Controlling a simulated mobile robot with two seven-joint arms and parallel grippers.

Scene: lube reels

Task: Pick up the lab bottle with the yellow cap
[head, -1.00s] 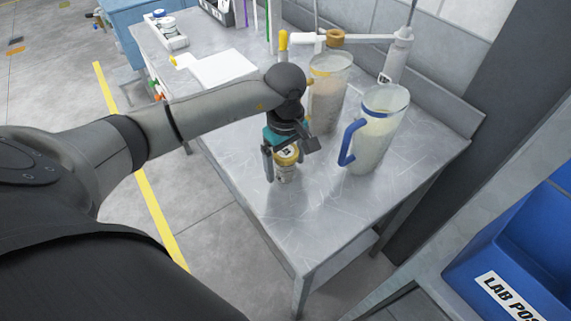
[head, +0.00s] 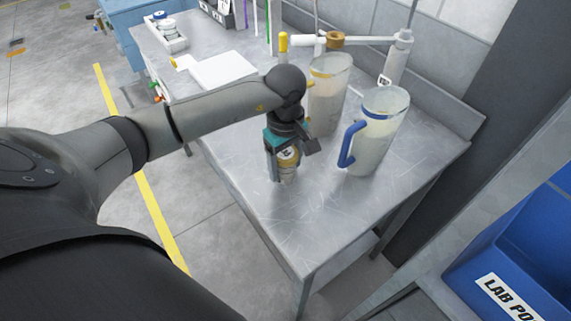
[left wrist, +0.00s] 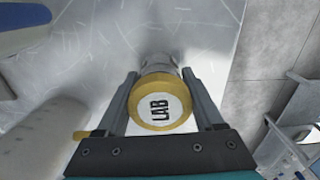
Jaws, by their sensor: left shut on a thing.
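The lab bottle (head: 290,157) has a yellow cap with a white top and stands on the metal table, below my left gripper. The fingers partly hide the bottle in the head view. My right gripper is in neither view.
Two clear jugs, one with a blue handle (head: 374,134) and one with a yellow band (head: 328,98), stand close to the right of the gripper. The metal table (head: 300,235) is bare toward its front corner. A blue bin (head: 520,245) labelled LAB is at the lower right.

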